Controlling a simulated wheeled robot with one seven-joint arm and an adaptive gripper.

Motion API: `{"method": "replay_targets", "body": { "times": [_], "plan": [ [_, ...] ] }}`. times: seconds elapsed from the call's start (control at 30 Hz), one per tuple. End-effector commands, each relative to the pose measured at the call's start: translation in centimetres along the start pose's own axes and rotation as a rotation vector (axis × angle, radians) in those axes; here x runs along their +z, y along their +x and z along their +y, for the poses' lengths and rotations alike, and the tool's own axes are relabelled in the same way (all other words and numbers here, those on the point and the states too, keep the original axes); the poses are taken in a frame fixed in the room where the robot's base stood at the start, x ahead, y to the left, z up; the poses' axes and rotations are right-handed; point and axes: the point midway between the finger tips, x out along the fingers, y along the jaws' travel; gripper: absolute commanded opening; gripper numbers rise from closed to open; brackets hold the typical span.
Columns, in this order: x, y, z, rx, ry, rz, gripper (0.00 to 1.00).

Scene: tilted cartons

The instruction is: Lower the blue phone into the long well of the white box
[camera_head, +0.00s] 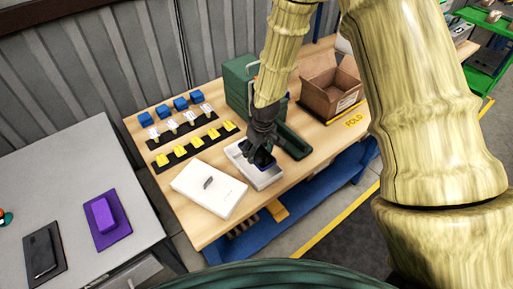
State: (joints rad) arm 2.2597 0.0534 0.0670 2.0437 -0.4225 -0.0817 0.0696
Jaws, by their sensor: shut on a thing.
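The white box (268,183) stands open on the wooden bench, toward its front edge. My gripper (262,160) is over the box and points down into it. It is shut on the blue phone (265,167), of which only a small dark blue part shows below the fingers. The fingers and the phone hide much of the box's inside, so I cannot make out the long well or whether the phone touches it.
A white lid (208,189) lies left of the box. A dark green tray (292,143) is close on the right, with a green case (238,82) and an open carton (330,92) behind. Rows of small blue, white and yellow items (198,142) stand at the back left.

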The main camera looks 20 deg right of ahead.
Motion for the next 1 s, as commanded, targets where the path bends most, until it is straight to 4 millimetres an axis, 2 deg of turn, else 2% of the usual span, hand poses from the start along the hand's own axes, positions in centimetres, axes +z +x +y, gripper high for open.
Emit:
{"method": "replay_targets", "body": {
  "times": [0.03,0.2,0.8,1.0],
  "plan": [
    [0.1,0.8,0.0,-0.001,0.000,-0.002,0.35],
    [0.1,2.2,-0.1,-0.001,-0.003,-0.003,0.35],
    [0.8,6.6,-0.2,-0.001,-0.004,-0.003,0.35],
    [0.8,7.4,-0.2,-0.001,-0.003,-0.002,0.35]
  ]
}}
